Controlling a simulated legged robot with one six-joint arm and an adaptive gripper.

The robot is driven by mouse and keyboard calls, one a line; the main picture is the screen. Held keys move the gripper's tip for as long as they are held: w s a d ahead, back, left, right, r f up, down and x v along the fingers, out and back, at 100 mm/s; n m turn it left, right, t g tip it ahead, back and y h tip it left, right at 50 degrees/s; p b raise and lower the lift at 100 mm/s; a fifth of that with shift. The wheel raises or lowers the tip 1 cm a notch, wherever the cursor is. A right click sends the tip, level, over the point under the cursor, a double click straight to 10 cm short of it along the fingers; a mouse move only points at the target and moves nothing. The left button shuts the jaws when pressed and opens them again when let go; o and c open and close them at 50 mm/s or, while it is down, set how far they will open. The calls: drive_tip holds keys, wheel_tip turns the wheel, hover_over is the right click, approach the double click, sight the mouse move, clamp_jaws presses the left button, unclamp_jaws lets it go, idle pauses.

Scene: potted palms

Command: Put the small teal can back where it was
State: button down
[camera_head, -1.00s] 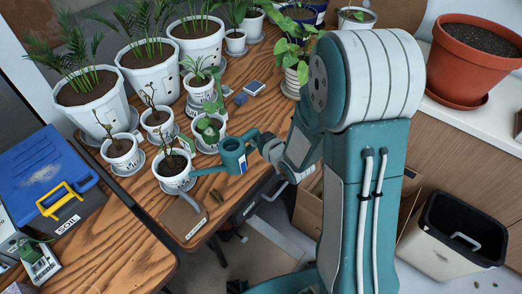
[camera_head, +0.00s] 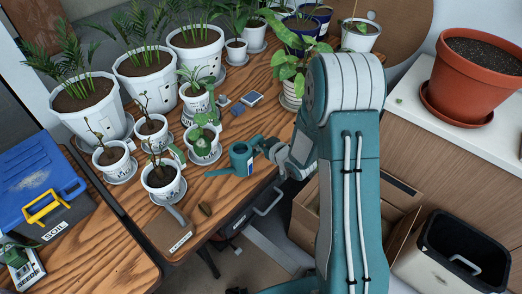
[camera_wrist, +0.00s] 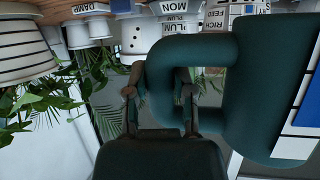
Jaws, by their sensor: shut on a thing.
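The small teal can (camera_head: 241,160) is a watering can with a long spout and a white-and-blue label. It is near the table's right edge, spout pointing left toward the white pots. My gripper (camera_head: 265,147) is right of it, shut on its handle. In the wrist view, the scene is upside down. The can's teal body (camera_wrist: 265,95) fills the right side, and its looped handle passes between the fingers of my gripper (camera_wrist: 159,98). I cannot tell whether the can's base touches the table.
Small white pots (camera_head: 162,178) stand close left of the can, larger palm pots (camera_head: 88,98) behind. A brown board (camera_head: 168,230) lies in front. A blue soil box (camera_head: 38,185) is at left. Some bare wood (camera_head: 232,188) shows in front of the can.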

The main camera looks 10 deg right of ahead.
drive_tip(key=shift+w+d+f, duration=0.25)
drive_tip(key=shift+w+f, duration=0.25)
drive_tip(key=shift+f, duration=0.1)
drive_tip(key=shift+w+d+f, duration=0.2)
drive_tip(key=shift+w+f, duration=0.25)
drive_tip(key=shift+f, duration=0.15)
drive_tip(key=shift+w+a+f, duration=0.15)
drive_tip(key=shift+w+f, duration=0.25)
drive_tip(key=shift+f, duration=0.15)
wheel_tip(320, 180, down, 2)
drive_tip(key=shift+w+a+f, duration=0.1)
drive_tip(key=shift+a+f, duration=0.05)
drive_tip(key=shift+f, duration=0.35)
drive_tip(key=shift+d, duration=0.35)
drive_tip(key=shift+f, duration=0.15)
drive_tip(key=shift+c, duration=2.3)
unclamp_jaws()
drive_tip(key=shift+a, duration=0.15)
